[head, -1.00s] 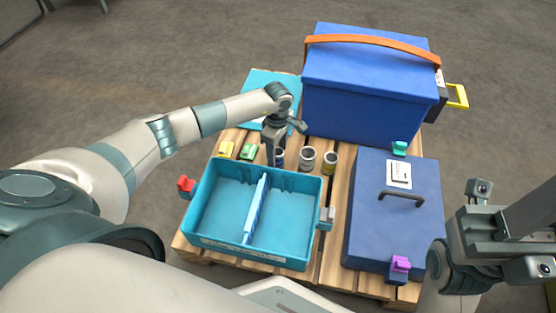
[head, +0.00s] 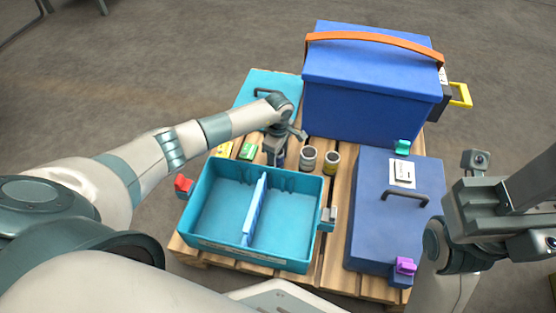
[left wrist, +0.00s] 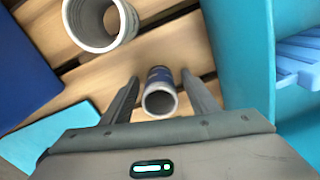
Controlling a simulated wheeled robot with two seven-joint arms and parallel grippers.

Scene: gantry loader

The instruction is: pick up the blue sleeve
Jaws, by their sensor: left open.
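The blue sleeve (left wrist: 160,76), a short grey tube with a dark blue band, stands on the pallet slats in the left wrist view. My left gripper (left wrist: 163,84) is open, with one finger on each side of it; I cannot tell whether they touch it. In the head view my left gripper (head: 273,158) points down behind the teal bin and hides the sleeve. My right gripper (head: 490,205) is at the right edge of the head view, away from the sleeve; its jaws are not clear.
The teal divided bin (head: 216,255) is close beside the left gripper.

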